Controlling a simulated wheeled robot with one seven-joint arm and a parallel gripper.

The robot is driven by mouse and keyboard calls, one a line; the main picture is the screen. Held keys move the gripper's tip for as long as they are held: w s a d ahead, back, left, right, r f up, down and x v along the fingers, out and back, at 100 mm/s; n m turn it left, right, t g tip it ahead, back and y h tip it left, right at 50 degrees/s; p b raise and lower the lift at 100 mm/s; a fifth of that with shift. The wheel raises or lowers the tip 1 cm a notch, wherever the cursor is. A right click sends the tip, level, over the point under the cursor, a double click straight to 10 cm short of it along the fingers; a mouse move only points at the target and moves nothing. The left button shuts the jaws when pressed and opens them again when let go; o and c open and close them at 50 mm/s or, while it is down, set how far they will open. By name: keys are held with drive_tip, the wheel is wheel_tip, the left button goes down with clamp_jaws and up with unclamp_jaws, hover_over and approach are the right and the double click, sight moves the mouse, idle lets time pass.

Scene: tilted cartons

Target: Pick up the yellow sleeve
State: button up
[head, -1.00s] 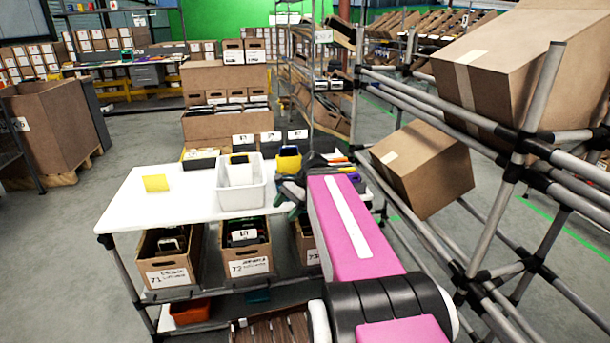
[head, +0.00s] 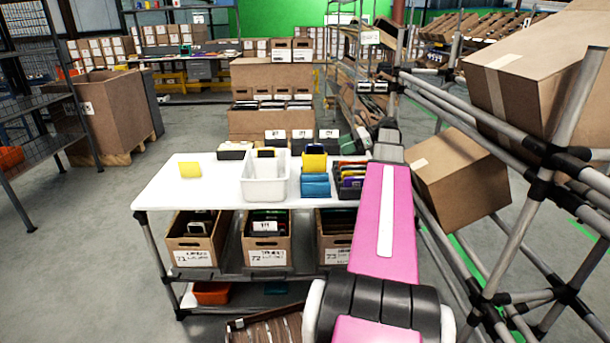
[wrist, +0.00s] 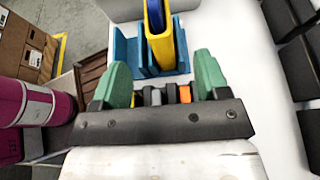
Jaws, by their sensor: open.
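A yellow sleeve (head: 314,160) stands upright in a blue holder (head: 315,186) on the white table, with something dark blue showing inside it. In the wrist view the yellow sleeve (wrist: 160,42) and the blue holder (wrist: 127,58) are at top centre, beyond my fingertips. My gripper (head: 363,138) is at the right back of the table in the head view, right of the sleeve. In the wrist view my gripper (wrist: 161,78) has its green fingers apart, with no object gripped. A flat yellow card (head: 189,169) is on the table at left.
A white bin (head: 265,190) stands just left of the sleeve. A dark tray of colored items (head: 350,180) is to its right. A tilted carton (head: 458,180) on a pipe rack (head: 505,215) is close on the right. The table's left part is mostly clear.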

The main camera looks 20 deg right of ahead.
sight(319, 153)
drive_tip(key=x, duration=0.5)
drive_tip(key=shift+a, duration=0.15)
drive_tip(key=shift+r+x, duration=0.15)
drive_tip(key=shift+x, duration=1.2)
drive_tip(key=shift+r+x, duration=0.1)
drive_tip(key=shift+x, duration=1.25)
drive_tip(key=shift+s+a, duration=0.1)
drive_tip(key=shift+a, duration=0.05)
drive_tip(key=c, duration=1.2)
